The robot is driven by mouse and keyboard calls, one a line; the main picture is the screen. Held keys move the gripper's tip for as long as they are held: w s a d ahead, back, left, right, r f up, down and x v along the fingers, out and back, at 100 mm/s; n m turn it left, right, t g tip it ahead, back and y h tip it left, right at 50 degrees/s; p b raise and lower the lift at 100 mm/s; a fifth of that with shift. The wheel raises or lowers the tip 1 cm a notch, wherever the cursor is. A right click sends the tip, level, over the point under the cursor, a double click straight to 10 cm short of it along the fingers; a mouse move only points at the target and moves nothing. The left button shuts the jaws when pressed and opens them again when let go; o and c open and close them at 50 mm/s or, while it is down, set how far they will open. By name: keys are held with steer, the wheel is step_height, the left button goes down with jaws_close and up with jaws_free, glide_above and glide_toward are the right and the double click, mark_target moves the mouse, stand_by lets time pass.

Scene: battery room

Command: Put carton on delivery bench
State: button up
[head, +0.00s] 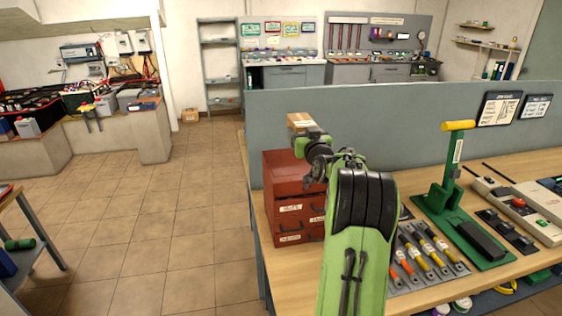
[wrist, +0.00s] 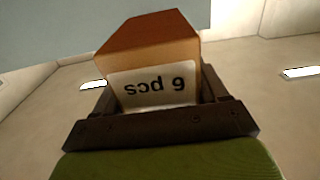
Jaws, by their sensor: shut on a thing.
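A small brown carton (head: 300,120) is held up at the end of my arm, in front of the grey partition and above the red drawer cabinet. In the wrist view the carton (wrist: 150,45) sits between the dark fingers, its white label reading "6 pcs" upside down. My gripper (head: 304,129) is shut on it; the gripper also shows in the wrist view (wrist: 157,98). A wooden-topped bench (head: 405,300) stands at the right under my arm. No sign shows which bench is the delivery bench.
The red drawer cabinet (head: 290,185), a green lever press (head: 458,190) and several coloured-handled tools (head: 425,252) crowd the right bench. The partition (head: 385,120) rises behind it. Another small box (head: 190,115) lies on the far floor. Tiled floor (head: 150,225) is open at left.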

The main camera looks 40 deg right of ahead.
step_height(320, 180, down, 8)
steer(key=shift+d+r, duration=0.1)
steer(key=shift+r, duration=0.15)
steer(key=shift+f+b, duration=0.15)
steer(key=shift+b, duration=0.3)
steer(key=o, duration=1.3)
steer(key=shift+o, duration=0.2)
